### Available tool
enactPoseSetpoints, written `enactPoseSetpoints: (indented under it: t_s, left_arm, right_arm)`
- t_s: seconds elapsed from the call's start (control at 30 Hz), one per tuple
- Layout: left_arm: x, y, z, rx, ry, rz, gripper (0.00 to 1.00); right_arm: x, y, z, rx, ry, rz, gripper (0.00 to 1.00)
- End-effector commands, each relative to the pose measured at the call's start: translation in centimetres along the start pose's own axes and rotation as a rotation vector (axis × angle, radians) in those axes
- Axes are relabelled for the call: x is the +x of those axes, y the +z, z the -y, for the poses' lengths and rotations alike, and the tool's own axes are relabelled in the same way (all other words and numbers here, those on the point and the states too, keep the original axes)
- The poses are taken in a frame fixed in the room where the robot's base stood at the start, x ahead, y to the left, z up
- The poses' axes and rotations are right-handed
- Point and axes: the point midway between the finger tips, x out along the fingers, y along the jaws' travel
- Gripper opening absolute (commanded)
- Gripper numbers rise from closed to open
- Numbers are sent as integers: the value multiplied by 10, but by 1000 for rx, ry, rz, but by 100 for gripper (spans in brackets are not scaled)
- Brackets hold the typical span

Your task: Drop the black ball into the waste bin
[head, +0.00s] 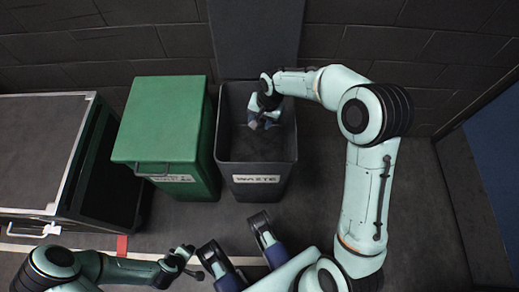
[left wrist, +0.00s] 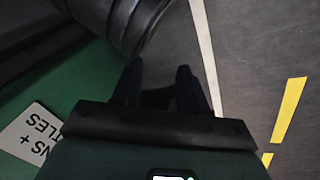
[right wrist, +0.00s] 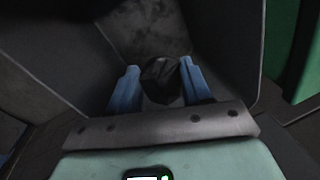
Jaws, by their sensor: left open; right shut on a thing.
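The waste bin (head: 257,180) is a dark grey, open-topped bin with a label reading WASTE on its front. My right gripper (head: 264,117) is over the bin's opening, pointing down into it. In the right wrist view its blue fingers (right wrist: 158,84) are shut on the black ball (right wrist: 162,80), with the bin's dark inner walls around. The ball is hard to make out in the head view. My left gripper (head: 187,262) is low at the front, away from the bin; the left wrist view shows its fingers (left wrist: 157,88) apart and empty.
A green lidded bin (head: 162,118) stands directly left of the waste bin. A dark cabinet with a pale-edged top (head: 45,140) is farther left. A dark wall is behind. The floor right of the bin is clear.

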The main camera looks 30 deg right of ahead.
Motion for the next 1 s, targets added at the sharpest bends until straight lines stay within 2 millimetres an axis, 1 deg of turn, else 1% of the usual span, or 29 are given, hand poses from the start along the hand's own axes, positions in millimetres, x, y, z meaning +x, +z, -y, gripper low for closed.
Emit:
enactPoseSetpoints:
  t_s: [0.03, 0.27, 0.3, 0.37, 0.4, 0.67, 0.77, 0.87, 0.93, 1.0]
  left_arm:
    - [2, 0, 2, -2, -2, -1, 43]
    - [2, -1, 2, -2, -3, -1, 43]
    - [2, -1, 2, -2, -3, -1, 43]
    - [2, -1, 2, -2, -3, -1, 43]
    - [2, -1, 2, -2, -3, -1, 43]
    - [2, -1, 1, -2, -2, -1, 43]
    - [-1, -3, -1, 0, 1, -9, 43]
    - [-7, -10, -7, 6, 12, -32, 43]
    - [-14, -18, -13, 11, 23, -56, 43]
    - [-19, -10, -15, 13, 24, -34, 43]
  right_arm:
    - [2, 0, 0, 0, 0, -1, 20]
    - [1, 0, 0, 0, -1, -1, 20]
    - [1, 0, 0, 0, -1, -1, 55]
    - [2, 0, 0, 0, -1, -1, 75]
    - [2, 0, 0, 0, -1, -1, 78]
    - [1, 0, 0, 0, -1, 0, 78]
    - [-5, 0, 0, 0, -2, -2, 78]
    - [-20, 0, 0, 1, -3, -3, 78]
    - [-34, 0, 0, 1, -4, -5, 78]
    - [-51, 0, 1, 0, -4, -5, 78]
